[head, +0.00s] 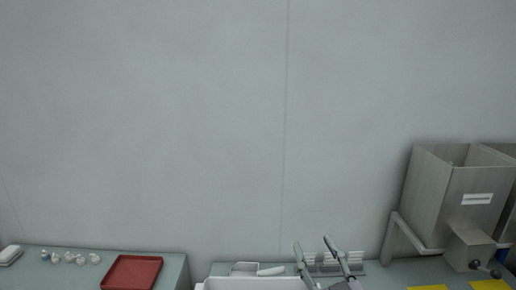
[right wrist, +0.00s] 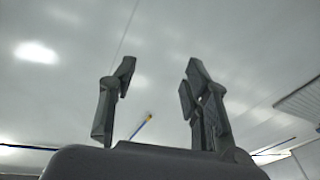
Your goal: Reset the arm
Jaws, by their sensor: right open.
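My right gripper (head: 314,248) shows at the bottom of the head view, right of centre, with its two fingers pointing up and apart. In the right wrist view the same gripper (right wrist: 157,85) is open and empty, its fingers spread against a bright ceiling. No object is between the fingers. My left gripper is not in the head view.
A red tray (head: 132,271) and several small whitish pieces (head: 68,258) lie on the left table. A white bin (head: 255,284) stands at the bottom middle. A metal hopper (head: 455,200) and yellow patches (head: 488,285) are at right. The wall above is bare.

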